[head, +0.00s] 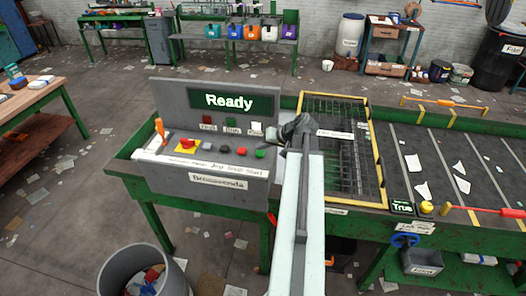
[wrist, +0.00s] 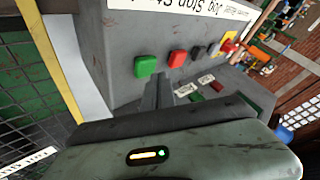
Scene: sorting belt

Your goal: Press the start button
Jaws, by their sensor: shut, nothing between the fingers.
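The green start button (head: 260,153) is at the right end of the button row on the grey control panel (head: 165,183). The red stop button (head: 241,150) is just left of it. In the wrist view the green button (wrist: 145,66) is just above and left of my fingertips, with the red button (wrist: 178,57) to the right. My gripper (wrist: 158,78) is shut and empty. In the head view my gripper (head: 284,133) is at the panel's right end, close to the green button; its fingertips are hard to make out. I cannot tell whether they touch the panel.
An orange lever (head: 159,128) and a red button on a yellow plate (head: 187,143) are further left on the panel. The screen (head: 230,101) reads "Ready". A yellow-edged grate (head: 345,178) and the dark belt (head: 440,150) lie right of my arm.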

